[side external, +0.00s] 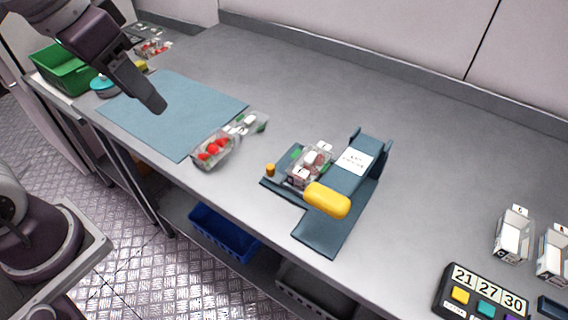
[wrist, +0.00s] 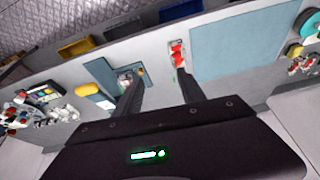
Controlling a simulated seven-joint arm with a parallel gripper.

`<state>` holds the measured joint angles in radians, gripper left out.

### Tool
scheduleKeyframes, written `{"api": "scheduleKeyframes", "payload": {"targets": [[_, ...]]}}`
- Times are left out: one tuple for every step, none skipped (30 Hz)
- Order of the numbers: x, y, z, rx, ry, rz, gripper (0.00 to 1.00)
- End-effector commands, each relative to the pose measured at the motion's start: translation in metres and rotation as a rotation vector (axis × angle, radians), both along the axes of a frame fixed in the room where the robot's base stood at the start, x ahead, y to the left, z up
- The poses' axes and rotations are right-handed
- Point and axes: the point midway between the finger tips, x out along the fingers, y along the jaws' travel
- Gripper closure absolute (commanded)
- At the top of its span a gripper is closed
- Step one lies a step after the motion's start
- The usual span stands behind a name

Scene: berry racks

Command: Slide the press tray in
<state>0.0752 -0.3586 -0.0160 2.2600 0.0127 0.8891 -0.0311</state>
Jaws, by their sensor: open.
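The dark blue press (side external: 318,236) stands mid-counter in the side view, with a thick yellow handle (side external: 328,199) and a white label. Its press tray (side external: 276,183) shows on the left side, outside the press body, with a small orange knob (side external: 270,169). A clear punnet (side external: 308,165) with red, white and green contents sits on the tray. My gripper (side external: 155,104) is above the blue mat, well left of the press, open and empty. In the wrist view the press (wrist: 100,70) lies beyond the left finger of my gripper (wrist: 158,84).
A clear punnet of red berries (side external: 212,151) stands between the blue mat (side external: 175,110) and the press. A green crate (side external: 62,72) is at the far left. White cartons (side external: 512,240) and a numbered button panel (side external: 484,295) are at right. The counter behind the press is clear.

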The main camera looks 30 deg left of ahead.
Motion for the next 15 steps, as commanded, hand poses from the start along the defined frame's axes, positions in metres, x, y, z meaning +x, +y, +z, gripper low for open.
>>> {"api": "scheduleKeyframes", "payload": {"targets": [[0.029,-0.011,-0.009,0.006,0.059,-0.026,0.65],[0.045,-0.018,-0.016,0.009,0.089,-0.041,0.71],[0.067,-0.028,-0.028,0.014,0.127,-0.06,0.73],[0.082,-0.036,-0.039,0.017,0.155,-0.072,0.73],[0.096,-0.045,-0.052,0.019,0.183,-0.086,0.73],[0.113,-0.056,-0.07,0.024,0.217,-0.1,0.73],[0.123,-0.064,-0.083,0.027,0.24,-0.111,0.73],[0.132,-0.071,-0.097,0.03,0.262,-0.121,0.73],[0.141,-0.08,-0.114,0.034,0.286,-0.133,0.73],[0.146,-0.085,-0.125,0.036,0.303,-0.139,0.73],[0.151,-0.09,-0.135,0.039,0.316,-0.143,0.73],[0.155,-0.095,-0.146,0.041,0.33,-0.149,0.73],[0.157,-0.097,-0.152,0.042,0.337,-0.153,0.73],[0.158,-0.099,-0.157,0.043,0.343,-0.155,0.73],[0.159,-0.101,-0.162,0.044,0.349,-0.157,0.73]]}}
